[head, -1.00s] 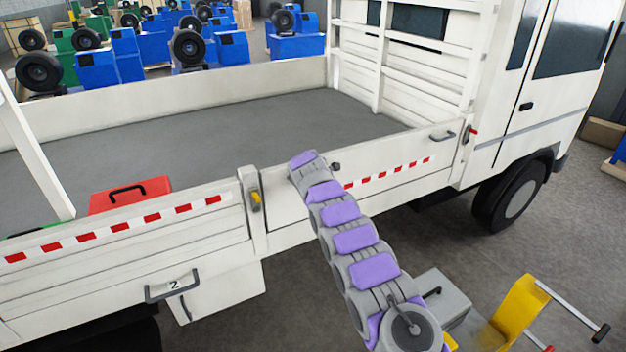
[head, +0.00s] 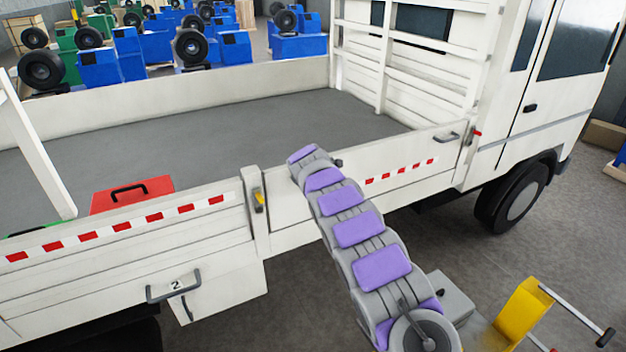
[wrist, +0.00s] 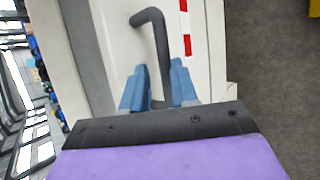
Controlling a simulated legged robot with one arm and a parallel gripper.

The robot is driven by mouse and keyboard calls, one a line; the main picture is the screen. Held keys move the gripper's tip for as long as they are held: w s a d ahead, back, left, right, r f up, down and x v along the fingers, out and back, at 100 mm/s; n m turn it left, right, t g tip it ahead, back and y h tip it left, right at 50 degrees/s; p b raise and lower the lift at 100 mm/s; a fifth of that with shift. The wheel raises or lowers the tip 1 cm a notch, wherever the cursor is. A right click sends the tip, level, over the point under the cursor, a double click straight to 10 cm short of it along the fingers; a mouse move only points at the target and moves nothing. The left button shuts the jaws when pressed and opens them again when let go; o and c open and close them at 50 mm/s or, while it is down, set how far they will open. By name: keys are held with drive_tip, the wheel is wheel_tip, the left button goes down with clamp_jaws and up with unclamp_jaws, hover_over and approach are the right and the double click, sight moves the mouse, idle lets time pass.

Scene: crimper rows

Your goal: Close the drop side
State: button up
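The white drop side nearer the cab (head: 405,160), with a red-and-white strip, stands upright on the truck bed in the head view. My arm reaches across it. My gripper's fingers are hidden in that view. In the wrist view my gripper (wrist: 160,80) has blue fingers set apart, one on each side of a dark bent handle (wrist: 150,18) on a white panel. I cannot tell whether they press on it. A post with a yellow latch lever (head: 259,198) stands at the panel's left end. A red lever (head: 477,133) shows at its cab end.
A red toolbox (head: 131,194) is on the bed. A yellow cart (head: 518,308) and a grey box stand on the floor at lower right.

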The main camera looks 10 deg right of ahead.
drive_tip(key=v, duration=1.3)
drive_tip(key=shift+s+a, duration=0.15)
drive_tip(key=shift+a, duration=0.05)
drive_tip(key=shift+f, duration=0.1)
